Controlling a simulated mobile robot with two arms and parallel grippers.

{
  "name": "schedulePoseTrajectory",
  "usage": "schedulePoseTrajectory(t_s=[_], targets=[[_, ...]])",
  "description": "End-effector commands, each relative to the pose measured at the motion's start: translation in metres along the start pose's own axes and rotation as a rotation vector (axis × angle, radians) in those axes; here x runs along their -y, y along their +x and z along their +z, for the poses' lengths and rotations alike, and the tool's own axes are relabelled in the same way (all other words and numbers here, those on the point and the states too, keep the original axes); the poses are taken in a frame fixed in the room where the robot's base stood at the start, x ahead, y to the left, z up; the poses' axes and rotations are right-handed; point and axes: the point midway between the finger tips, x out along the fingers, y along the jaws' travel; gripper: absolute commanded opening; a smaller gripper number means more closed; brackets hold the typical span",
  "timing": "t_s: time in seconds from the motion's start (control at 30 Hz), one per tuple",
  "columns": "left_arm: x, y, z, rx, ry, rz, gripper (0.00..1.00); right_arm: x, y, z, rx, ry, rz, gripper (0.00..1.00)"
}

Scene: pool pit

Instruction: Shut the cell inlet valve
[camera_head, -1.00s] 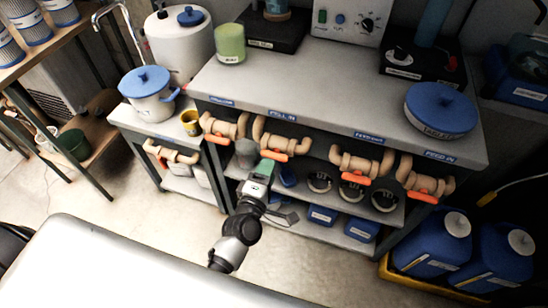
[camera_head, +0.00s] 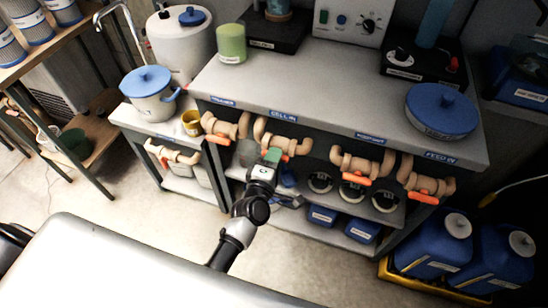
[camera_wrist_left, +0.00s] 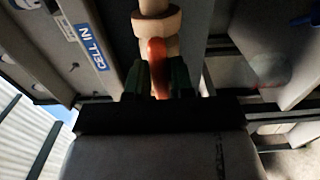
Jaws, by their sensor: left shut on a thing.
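The cell inlet valve (camera_head: 275,141) is a beige pipe valve under the bench edge, below the blue CELL IN label (camera_head: 282,116). The label also shows in the left wrist view (camera_wrist_left: 91,48). Its orange-red lever handle (camera_wrist_left: 157,66) lies between my left fingers in the left wrist view. My left gripper (camera_head: 272,155) is shut on the lever, its green-grey fingers one on each side. In the head view the gripper hides most of the lever. My right gripper is not in view.
Similar valves with orange levers sit to the left (camera_head: 228,127) and right (camera_head: 361,164) along the bench front. A lower shelf holds dark round fittings (camera_head: 320,182) and blue bins (camera_head: 322,215). Blue jugs (camera_head: 432,239) stand in a yellow tray at right. Floor in front is clear.

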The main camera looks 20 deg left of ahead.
Motion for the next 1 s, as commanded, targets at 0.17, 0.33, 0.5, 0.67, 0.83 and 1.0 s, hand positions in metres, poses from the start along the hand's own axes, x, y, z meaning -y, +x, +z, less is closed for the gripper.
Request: schedulePoseTrajectory(t_s=[0.17,0.33,0.5,0.67,0.83,1.0], targets=[[0.0,0.0,0.0,0.001,0.015,-0.001,0.0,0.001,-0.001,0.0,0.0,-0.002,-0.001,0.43],[-0.001,0.0,0.0,0.001,0.074,-0.002,0.0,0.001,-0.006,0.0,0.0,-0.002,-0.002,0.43],[-0.002,0.0,0.0,0.002,0.187,-0.002,0.0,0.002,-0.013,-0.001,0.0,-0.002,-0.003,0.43],[-0.002,0.0,0.001,0.003,0.329,-0.002,0.0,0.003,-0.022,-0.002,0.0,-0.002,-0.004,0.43],[-0.002,0.0,0.001,0.003,0.492,-0.002,0.0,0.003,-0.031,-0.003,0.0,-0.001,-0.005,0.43],[-0.001,-0.001,0.0,0.002,0.652,-0.003,0.0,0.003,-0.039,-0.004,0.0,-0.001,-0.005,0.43]])
